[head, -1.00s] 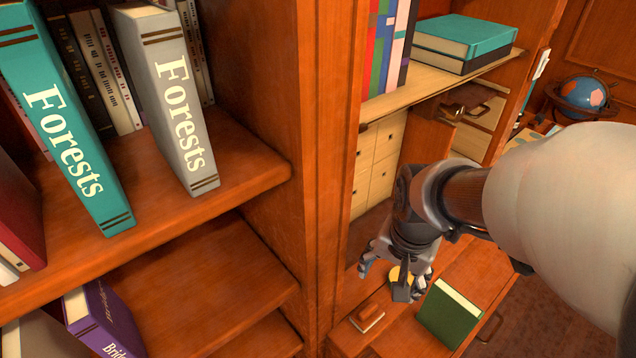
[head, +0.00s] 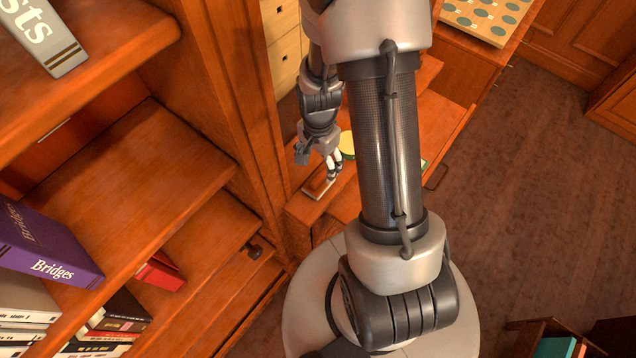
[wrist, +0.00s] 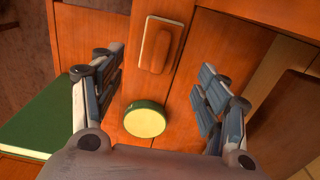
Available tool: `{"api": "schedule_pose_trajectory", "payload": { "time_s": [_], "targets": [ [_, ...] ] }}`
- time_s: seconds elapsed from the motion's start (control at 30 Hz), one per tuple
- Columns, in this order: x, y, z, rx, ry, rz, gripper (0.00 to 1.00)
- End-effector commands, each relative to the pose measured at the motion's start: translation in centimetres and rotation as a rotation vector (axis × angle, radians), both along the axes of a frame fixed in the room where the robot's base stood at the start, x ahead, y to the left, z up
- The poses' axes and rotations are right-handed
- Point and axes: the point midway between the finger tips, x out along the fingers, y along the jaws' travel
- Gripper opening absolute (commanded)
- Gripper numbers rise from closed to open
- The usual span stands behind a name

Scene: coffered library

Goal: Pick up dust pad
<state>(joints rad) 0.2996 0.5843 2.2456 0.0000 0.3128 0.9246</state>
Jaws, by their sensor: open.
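A small brown block with a pale layer along its edge, which looks like the dust pad (wrist: 167,46), lies flat on the wooden surface. It sits ahead of my gripper (wrist: 158,72) in the wrist view, roughly between the lines of the two fingers. The fingers are wide apart and nothing is between their tips. In the head view the pad (head: 319,188) lies near the end of the low wooden ledge, just below my gripper (head: 318,164). The fingers appear above the surface, apart from the pad.
A round green-rimmed yellow disc (wrist: 145,119) lies between the finger bases in the wrist view. A green book (wrist: 38,122) lies to the left. The bookcase upright (head: 240,120) stands close to the left of my arm. Open floor (head: 530,180) is at right.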

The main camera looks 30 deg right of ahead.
Motion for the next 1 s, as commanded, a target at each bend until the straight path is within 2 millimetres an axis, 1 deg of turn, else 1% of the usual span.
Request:
{"api": "schedule_pose_trajectory", "payload": {
  "time_s": [0.03,0.1,0.2,0.37,0.47,0.6,0.7,0.77,0.93,1.0],
  "targets": [
    [-0.1,0.0,-1.3,0.000,0.002,0.000,0.68],
    [0.0,0.0,-2.2,0.001,0.001,0.001,0.68],
    [0.0,0.0,-3.0,0.000,0.000,0.001,0.68],
    [0.0,0.0,-3.6,-0.001,-0.001,0.001,0.68],
    [0.0,0.0,-4.7,0.000,0.000,0.001,0.68],
    [-0.1,-0.1,-7.0,0.001,0.001,0.001,0.68],
    [0.0,-0.1,-8.2,0.001,-0.001,0.001,0.68],
    [0.0,-0.1,-8.5,0.001,-0.001,0.001,0.68],
    [0.0,-0.1,-8.3,0.001,-0.002,0.001,0.68],
    [0.0,-0.1,-8.3,0.001,-0.002,0.001,0.65]
  ]
}}
